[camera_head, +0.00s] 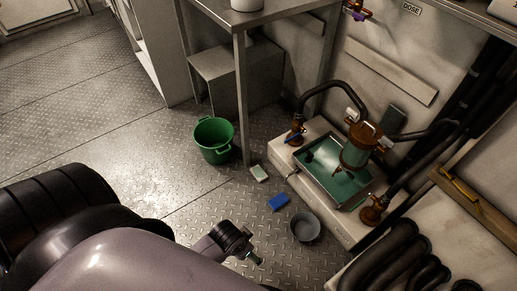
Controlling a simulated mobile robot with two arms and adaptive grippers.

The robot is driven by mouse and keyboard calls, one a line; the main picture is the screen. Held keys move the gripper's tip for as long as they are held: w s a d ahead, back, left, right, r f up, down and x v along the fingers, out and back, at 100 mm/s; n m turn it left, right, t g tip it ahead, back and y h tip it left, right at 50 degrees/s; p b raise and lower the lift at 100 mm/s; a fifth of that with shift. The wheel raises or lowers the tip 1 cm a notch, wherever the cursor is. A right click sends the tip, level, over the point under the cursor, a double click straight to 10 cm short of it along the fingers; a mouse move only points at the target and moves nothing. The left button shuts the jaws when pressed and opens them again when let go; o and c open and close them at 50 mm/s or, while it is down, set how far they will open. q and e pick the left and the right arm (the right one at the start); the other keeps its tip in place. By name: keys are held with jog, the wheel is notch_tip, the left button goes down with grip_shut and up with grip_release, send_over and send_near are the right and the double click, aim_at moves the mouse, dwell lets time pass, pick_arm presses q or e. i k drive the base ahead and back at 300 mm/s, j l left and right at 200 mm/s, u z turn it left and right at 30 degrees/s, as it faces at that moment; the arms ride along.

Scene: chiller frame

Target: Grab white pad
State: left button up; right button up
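A small white pad (259,173) lies flat on the metal floor, near the foot of the table leg and to the right of a green bucket. A blue pad (278,202) lies on the floor a little closer to me. My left arm comes in from the lower left and fills much of the bottom of the view. Its end with the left gripper (256,260) shows small at bottom centre, well short of the white pad and apart from it. I cannot tell whether its fingers are open or shut. My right gripper is not in view.
A green bucket (214,140) stands left of the table leg (241,100). A grey bowl (305,227) sits on the floor to the right. A raised plinth (284,148) carries a green tray, a pump and pipes. Open floor (110,125) lies to the left.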

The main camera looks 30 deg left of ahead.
aim_at(260, 176)
jog(key=u, duration=1.05)
